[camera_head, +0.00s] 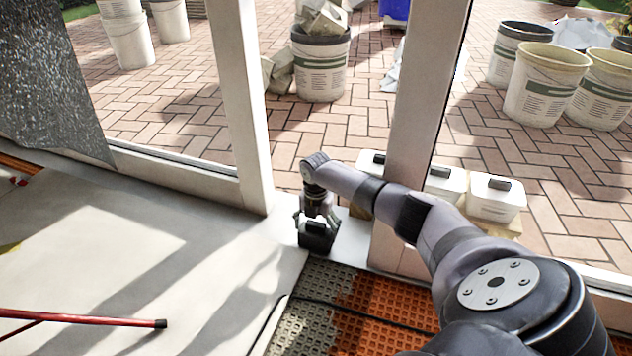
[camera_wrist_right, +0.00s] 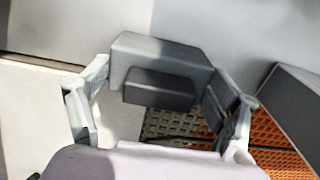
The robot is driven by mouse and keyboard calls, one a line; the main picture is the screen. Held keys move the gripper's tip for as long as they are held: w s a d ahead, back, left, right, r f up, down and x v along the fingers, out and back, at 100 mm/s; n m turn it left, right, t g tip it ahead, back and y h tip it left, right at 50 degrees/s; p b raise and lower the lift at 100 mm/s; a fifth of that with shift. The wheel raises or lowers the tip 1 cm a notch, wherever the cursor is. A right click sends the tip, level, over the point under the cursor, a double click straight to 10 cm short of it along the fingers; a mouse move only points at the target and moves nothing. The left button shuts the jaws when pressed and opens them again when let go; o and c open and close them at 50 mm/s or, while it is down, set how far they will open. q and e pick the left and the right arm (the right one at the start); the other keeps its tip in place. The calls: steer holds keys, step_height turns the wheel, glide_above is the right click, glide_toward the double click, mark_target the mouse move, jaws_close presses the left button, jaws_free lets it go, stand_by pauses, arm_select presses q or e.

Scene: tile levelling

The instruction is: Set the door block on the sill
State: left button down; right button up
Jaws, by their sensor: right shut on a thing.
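The door block (camera_head: 316,238) is a dark grey block in the door opening, at the near edge of the pale sill (camera_head: 352,243). My right gripper (camera_head: 317,217) reaches down over it and is shut on it. In the right wrist view the block (camera_wrist_right: 160,62) shows between the two fingers (camera_wrist_right: 160,105), with a darker raised part on its near side. The pale sill surface shows around it. I cannot tell whether its underside touches the sill. My left gripper is not in view.
White door posts (camera_head: 245,120) and (camera_head: 418,110) flank the opening. Orange matting (camera_head: 385,310) and grey matting (camera_head: 305,315) lie on the near side, crossed by a black cable. White lidded tubs (camera_head: 495,200) stand outside by the right post. A red-handled tool (camera_head: 90,321) lies at left.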

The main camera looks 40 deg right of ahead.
steer(key=shift+w, duration=0.1)
steer(key=shift+f, duration=0.1)
steer(key=shift+f, duration=0.15)
steer(key=o, duration=1.8)
steer(key=shift+c, duration=0.2)
